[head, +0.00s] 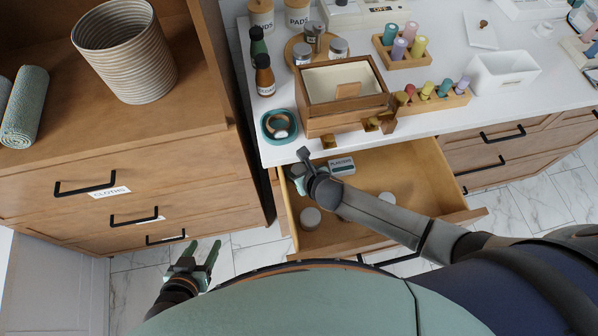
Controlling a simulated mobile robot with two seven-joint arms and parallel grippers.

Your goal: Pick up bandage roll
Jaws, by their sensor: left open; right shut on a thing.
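My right gripper (297,176) is over the left back part of the open drawer (430,172), below the counter edge. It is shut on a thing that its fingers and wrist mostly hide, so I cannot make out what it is. I cannot tell for sure which is the bandage roll. My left gripper (203,248) is open and empty above the floor, left of the drawer.
A box labelled plasters (341,166) lies in the drawer beside my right gripper. A wooden cabinet (200,170) is at left. The drawer's right side is clear.

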